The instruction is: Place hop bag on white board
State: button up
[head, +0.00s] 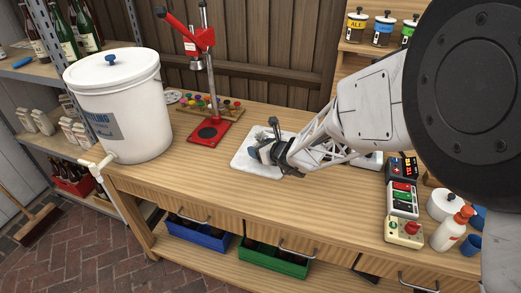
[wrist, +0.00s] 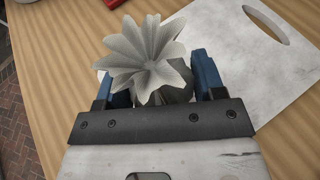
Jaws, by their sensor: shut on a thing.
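The hop bag (wrist: 150,48) is a pale grey mesh bag with a gathered, petal-like top. It sits between the two blue fingers of my gripper (wrist: 157,72), which is shut on it. In the head view my gripper (head: 264,150) is low over the white board (head: 247,165), and the bag is mostly hidden there. The white board lies flat on the wooden bench; in the wrist view the board (wrist: 245,75) extends behind and to the right of the bag, with an oval handle hole. I cannot tell whether the bag touches the board.
A red bottle capper (head: 208,130) and a rack of coloured caps (head: 215,108) stand left of the board. A large white bucket (head: 115,105) is at the left end. Control boxes (head: 403,200) and a spray bottle (head: 452,229) are on the right. The bench front (head: 270,205) is clear.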

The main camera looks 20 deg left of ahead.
jog(key=shift+f, duration=0.4)
jog(key=shift+f, duration=0.1)
jog(key=o, duration=0.9)
jog(key=shift+v, duration=6.05)
